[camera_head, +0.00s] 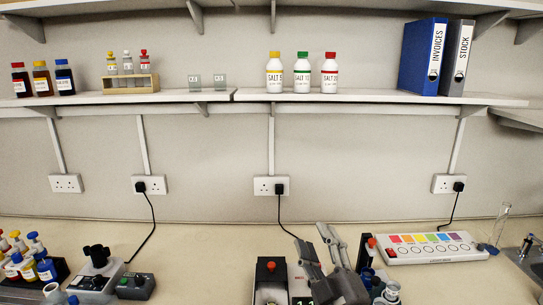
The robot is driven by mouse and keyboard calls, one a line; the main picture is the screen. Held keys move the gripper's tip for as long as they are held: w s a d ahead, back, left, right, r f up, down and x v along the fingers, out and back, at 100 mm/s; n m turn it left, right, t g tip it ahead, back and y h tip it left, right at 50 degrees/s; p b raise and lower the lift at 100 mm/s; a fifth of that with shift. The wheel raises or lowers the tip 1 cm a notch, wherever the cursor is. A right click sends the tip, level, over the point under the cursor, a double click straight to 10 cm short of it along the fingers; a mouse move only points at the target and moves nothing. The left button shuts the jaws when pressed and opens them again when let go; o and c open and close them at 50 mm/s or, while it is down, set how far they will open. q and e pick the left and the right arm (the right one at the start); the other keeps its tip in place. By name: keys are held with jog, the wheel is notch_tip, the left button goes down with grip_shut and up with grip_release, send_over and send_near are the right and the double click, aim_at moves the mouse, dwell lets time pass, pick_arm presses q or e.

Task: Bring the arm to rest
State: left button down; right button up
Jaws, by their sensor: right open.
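My right gripper (316,241) is at the bottom of the head view, right of the middle. Its two grey fingers point up and stand apart, with nothing seen between them. The rest of my right arm is below the picture edge. My left gripper does not show.
A strip with coloured squares (425,247) lies further right. Bottles (28,260) and a black device (97,260) stand left. The shelf (220,97) above holds bottles and binders.

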jog(key=s+d+f+m+g+h, duration=0.2)
jog(key=s+d+f+m+g, duration=0.1)
jog(key=f, duration=0.4)
jog(key=s+d+f+m+g+h, duration=0.2)
jog(key=s+d+f+m+g, duration=0.15)
jog(key=f, duration=0.35)
jog(key=s+d+f+m+g+h, duration=0.2)
jog(key=s+d+f+m, duration=0.15)
jog(key=f, duration=0.35)
jog(key=s+d+f+m+g, duration=0.1)
jog(key=s+f+g, duration=0.4)
jog(key=s, duration=0.6)
jog(key=s+f+g, duration=0.4)
jog(key=s+f, duration=0.2)
jog(key=s, duration=0.4)
notch_tip(320, 180, down, 31)
jog(key=g+b, duration=0.1)
jog(key=b, duration=0.5)
jog(key=s+d+f+g+b, duration=0.1)
jog(key=s+d+f+b, duration=0.2)
jog(key=s+f, duration=1.4)
notch_tip(320, 180, down, 4)
jog(key=shift+s+f+b, duration=0.1)
jog(key=shift+s+b, duration=0.3)
jog(key=shift+b, duration=0.1)
